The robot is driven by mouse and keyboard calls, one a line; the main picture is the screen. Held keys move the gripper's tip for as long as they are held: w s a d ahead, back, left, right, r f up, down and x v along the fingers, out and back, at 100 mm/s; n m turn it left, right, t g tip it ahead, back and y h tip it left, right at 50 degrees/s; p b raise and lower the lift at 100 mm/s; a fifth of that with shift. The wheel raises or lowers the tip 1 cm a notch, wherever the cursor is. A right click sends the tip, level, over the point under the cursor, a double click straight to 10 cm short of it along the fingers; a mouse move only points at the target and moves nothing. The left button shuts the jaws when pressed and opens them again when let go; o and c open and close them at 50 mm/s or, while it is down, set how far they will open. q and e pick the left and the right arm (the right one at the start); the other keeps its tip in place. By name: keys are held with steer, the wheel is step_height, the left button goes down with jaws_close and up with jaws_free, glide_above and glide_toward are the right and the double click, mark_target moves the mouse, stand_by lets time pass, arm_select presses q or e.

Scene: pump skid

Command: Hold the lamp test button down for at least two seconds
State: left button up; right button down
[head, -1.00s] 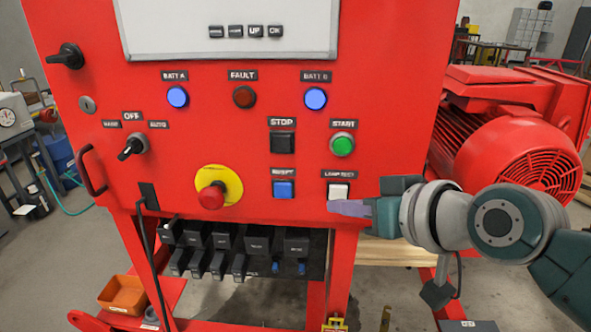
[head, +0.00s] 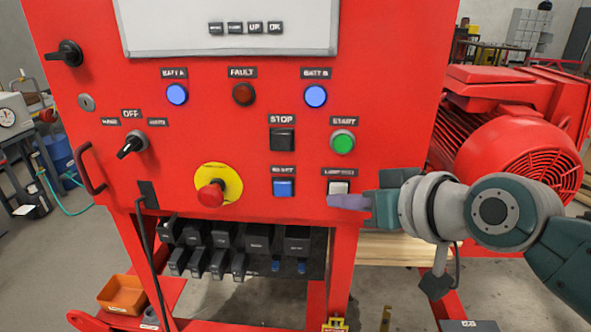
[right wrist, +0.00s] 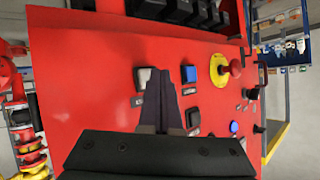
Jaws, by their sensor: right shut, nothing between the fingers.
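My right gripper (head: 346,202) is shut and empty, reaching in from the right. In the head view its fingertips are at the button's lower edge. In the right wrist view the button (right wrist: 145,78) shows just left of the dark fingertips (right wrist: 160,72), which cover part of it. I cannot tell whether the fingers touch the button or whether it is pressed in. My left gripper is not in view.
The blue button (head: 283,188) is just left of the lamp test button. The red emergency stop (head: 211,194) is further left, and the green start button (head: 342,143) above. Both BATT lamps (head: 177,95) (head: 316,97) glow blue; the fault lamp (head: 243,94) is dark red.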

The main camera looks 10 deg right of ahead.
steer(key=shift+w+d+b, duration=0.1)
steer(key=shift+w+b, duration=0.2)
steer(key=shift+w, duration=0.15)
stand_by(2.2)
steer(key=shift+s, duration=0.1)
stand_by(1.3)
steer(key=shift+s+a+p, duration=0.2)
steer(key=shift+s+p, duration=0.5)
steer(key=shift+s, duration=0.05)
steer(key=s+p, duration=0.1)
steer(key=s+a+p, duration=0.1)
steer(key=s, duration=0.1)
steer(key=s+p, duration=0.1)
steer(key=shift+s+a+p, duration=0.25)
steer(key=shift+s+p, duration=0.05)
steer(key=shift+s, duration=0.1)
